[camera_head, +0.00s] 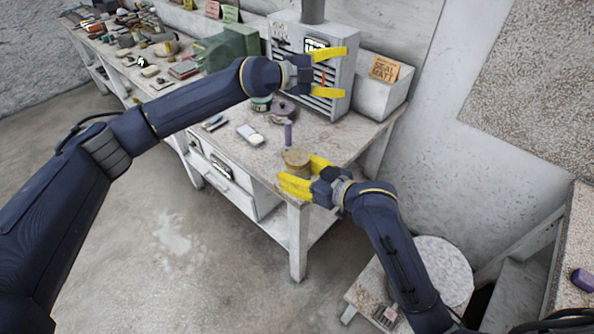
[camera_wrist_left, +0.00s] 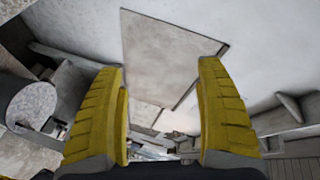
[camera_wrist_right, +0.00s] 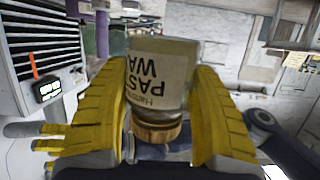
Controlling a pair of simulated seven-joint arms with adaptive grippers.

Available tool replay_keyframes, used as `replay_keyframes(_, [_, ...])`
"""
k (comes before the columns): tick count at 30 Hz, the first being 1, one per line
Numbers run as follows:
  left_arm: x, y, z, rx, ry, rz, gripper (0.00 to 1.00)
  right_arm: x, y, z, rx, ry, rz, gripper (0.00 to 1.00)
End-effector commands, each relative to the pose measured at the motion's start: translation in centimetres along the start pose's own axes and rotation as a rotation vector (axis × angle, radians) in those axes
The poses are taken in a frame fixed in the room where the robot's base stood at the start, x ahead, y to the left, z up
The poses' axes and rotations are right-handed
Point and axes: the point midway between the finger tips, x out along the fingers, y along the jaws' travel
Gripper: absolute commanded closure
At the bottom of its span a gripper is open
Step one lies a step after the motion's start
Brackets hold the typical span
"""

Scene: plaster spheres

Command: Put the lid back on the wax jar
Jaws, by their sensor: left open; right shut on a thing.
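The wax jar (camera_head: 297,163) is at the table's front corner in the head view, with a tan-brown round top. In the right wrist view, which is upside down, its cream label (camera_wrist_right: 158,75) reads paste wax. A gold-brown lid (camera_wrist_right: 157,132) is at the jar's top end; I cannot tell whether it is fully seated. My right gripper (camera_head: 304,174) is shut around the jar's sides. I cannot tell whether the jar touches the table. My left gripper (camera_head: 344,73) is open and empty, in front of the grey heater, well away from the jar.
The worktable (camera_head: 225,145) holds a purple candle (camera_head: 288,133), a purple roll (camera_head: 283,109), a small white block (camera_head: 250,135) and the grey heater (camera_head: 318,65). A round stool (camera_head: 440,270) stands at lower right. The floor at left is clear.

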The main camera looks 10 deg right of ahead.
Motion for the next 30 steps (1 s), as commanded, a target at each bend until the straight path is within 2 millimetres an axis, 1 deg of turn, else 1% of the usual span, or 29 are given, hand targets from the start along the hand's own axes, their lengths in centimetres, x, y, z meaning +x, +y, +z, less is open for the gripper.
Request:
replay_keyframes(1, [0.4, 0.5, -1.5, -0.027, 0.011, 0.068, 0.28, 0.0, 0.0, -0.1, 0.000, 0.002, 0.000, 1.00])
replay_keyframes(3, [0.6, 1.7, -3.1, -0.080, 0.013, 0.171, 0.28, 0.0, 0.0, -0.1, 0.000, 0.002, 0.000, 1.00])
replay_keyframes(6, [0.3, 3.5, -5.0, -0.154, -0.010, 0.318, 0.28, 0.0, 0.0, -0.1, 0.000, 0.002, 0.000, 1.00])
replay_keyframes(8, [-0.1, 4.6, -6.0, -0.198, -0.038, 0.405, 0.28, 0.0, 0.0, -0.1, 0.000, 0.002, 0.000, 1.00])
replay_keyframes(12, [-1.9, 7.0, -7.6, -0.297, -0.145, 0.596, 0.28, 0.0, 0.0, -0.1, 0.000, 0.002, 0.000, 1.00])
replay_keyframes(17, [-5.0, 9.3, -8.6, -0.402, -0.330, 0.783, 0.28, 0.0, 0.0, -0.1, 0.000, 0.002, 0.000, 1.00])
replay_keyframes(21, [-8.3, 10.5, -8.8, -0.484, -0.527, 0.898, 0.28, 0.0, 0.0, -0.1, 0.000, 0.002, 0.000, 1.00])
replay_keyframes(27, [-12.7, 11.1, -8.8, -0.571, -0.789, 0.982, 0.28, 0.0, 0.0, -0.1, 0.000, 0.002, 0.000, 1.00])
replay_keyframes(30, [-14.3, 11.1, -8.8, -0.600, -0.887, 0.997, 0.28, 0.0, 0.0, -0.1, 0.000, 0.002, 0.000, 1.00])
